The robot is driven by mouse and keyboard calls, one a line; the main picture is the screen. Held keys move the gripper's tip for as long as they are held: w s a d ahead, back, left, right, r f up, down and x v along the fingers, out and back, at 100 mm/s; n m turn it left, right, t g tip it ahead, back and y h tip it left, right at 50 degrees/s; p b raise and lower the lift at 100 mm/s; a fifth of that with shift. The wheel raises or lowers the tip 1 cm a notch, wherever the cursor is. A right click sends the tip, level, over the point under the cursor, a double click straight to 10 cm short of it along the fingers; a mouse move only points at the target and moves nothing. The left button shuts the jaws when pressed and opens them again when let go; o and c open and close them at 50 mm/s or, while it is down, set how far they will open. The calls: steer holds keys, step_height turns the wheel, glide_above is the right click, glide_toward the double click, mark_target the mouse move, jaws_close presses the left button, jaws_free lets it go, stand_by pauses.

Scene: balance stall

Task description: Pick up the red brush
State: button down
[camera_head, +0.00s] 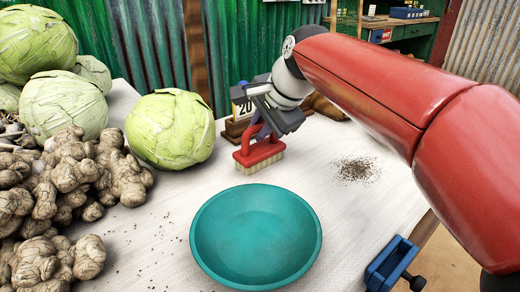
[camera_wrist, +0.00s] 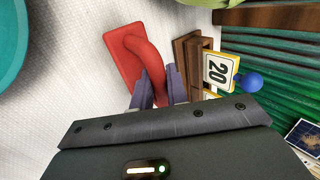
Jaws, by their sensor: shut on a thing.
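The red brush (camera_head: 259,155) has a red block, a curved red handle and pale bristles facing down. It is upright near the middle back of the white table, behind the teal bowl. My gripper (camera_head: 257,132) comes down on it from above and is shut on its handle. In the wrist view the brush (camera_wrist: 122,52) shows its flat red top, with the handle held between the two fingers of my gripper (camera_wrist: 157,90). The bristles look at or very near the table top; I cannot tell whether they touch it.
The teal bowl (camera_head: 256,238) stands in front of the brush. A cabbage (camera_head: 170,129) is to the left, with ginger roots (camera_head: 62,190) in a heap. A wooden stand with a "20" card (camera_wrist: 217,70) is close to the brush. Dark crumbs (camera_head: 357,169) lie to the right. A blue clamp (camera_head: 391,262) is at the table edge.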

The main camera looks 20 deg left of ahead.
step_height(320, 180, up, 10)
steer(key=p, duration=0.3)
stand_by(0.3)
steer(key=c, duration=1.9)
jaws_free()
steer(key=shift+c, duration=1.4)
jaws_close()
